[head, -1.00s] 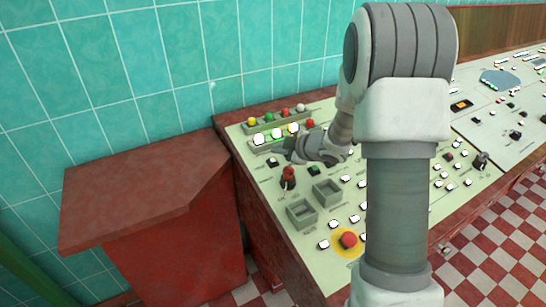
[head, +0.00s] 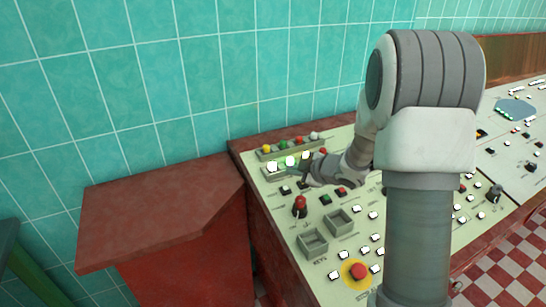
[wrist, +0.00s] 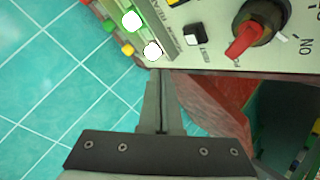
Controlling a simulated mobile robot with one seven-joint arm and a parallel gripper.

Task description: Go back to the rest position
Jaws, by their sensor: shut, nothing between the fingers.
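My gripper (head: 302,172) is above the far left part of the control panel (head: 296,230), near the row of lit white buttons (head: 288,163). In the wrist view my gripper (wrist: 157,78) is shut, with its fingers together and nothing between them. Its tips appear close to the panel's edge in that picture; I cannot tell the exact height. A red rotary switch (wrist: 246,42) and a white button (wrist: 194,34) lie beyond the tips. My arm hides part of the panel's middle in the head view.
A red cabinet (head: 165,200) stands left of the panel. Teal tiled wall (head: 180,80) rises behind both. Two grey trays (head: 312,242) and a red emergency button on a yellow ring (head: 358,271) are on the panel. Checkered floor (head: 505,265) shows at right.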

